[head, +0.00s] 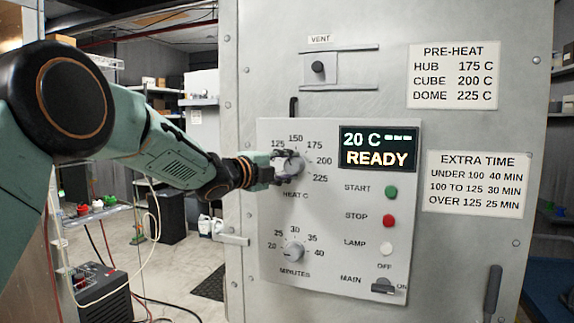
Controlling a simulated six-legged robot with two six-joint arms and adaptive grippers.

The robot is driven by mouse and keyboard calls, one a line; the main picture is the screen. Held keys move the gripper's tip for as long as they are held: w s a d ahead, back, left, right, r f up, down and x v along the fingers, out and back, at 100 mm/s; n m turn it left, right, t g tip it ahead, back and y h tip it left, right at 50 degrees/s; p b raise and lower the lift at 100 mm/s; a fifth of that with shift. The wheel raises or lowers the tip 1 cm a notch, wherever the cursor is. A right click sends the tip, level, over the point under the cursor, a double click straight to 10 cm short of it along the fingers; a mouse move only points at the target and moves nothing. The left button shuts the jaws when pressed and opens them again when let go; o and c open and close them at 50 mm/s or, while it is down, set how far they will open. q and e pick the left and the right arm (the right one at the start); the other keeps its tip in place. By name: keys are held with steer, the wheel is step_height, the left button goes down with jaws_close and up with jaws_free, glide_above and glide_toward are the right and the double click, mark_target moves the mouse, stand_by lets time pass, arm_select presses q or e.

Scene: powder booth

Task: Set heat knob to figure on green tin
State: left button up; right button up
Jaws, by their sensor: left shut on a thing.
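The heat knob (296,168) is on the pale control panel (330,262) of a grey booth. Figures from 125 to 225 are printed around it, with HEAT C below. My left gripper (286,168) is shut on the knob, reaching it from the left. Its fingers cover part of the knob, and I cannot tell which figure it points to. The display (378,149) reads 20 C, dashes and READY. I cannot make out a green tin in this view. My right gripper is not in view.
Below are a minutes knob (293,252), a green start button (391,192), a red stop button (389,221), a lamp (386,248) and a main switch (387,286). Pre-heat (454,76) and extra time (474,183) signs are at right. A vent slider (318,68) is above.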

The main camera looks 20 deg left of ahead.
arm_select(q)
steer(key=m, duration=0.1)
steer(key=m+p, duration=0.1)
steer(key=m+g, duration=0.1)
steer(key=shift+d+r+m+y, duration=0.15)
steer(key=shift+r+m+y, duration=0.15)
steer(key=shift+y, duration=0.1)
steer(key=shift+f+m, duration=0.1)
steer(key=shift+m, duration=0.2)
steer(key=shift+f+g, duration=0.15)
steer(key=shift+g, duration=0.15)
steer(key=o, duration=0.8)
steer(key=shift+c, duration=0.2)
steer(key=o, duration=0.4)
steer(key=shift+d, duration=0.15)
steer(key=shift+a, duration=0.2)
steer(key=shift+s+a, duration=0.25)
steer(key=shift+s, duration=0.25)
steer(key=v, duration=1.1)
steer(key=shift+d+r, duration=0.2)
steer(key=shift+d, duration=0.15)
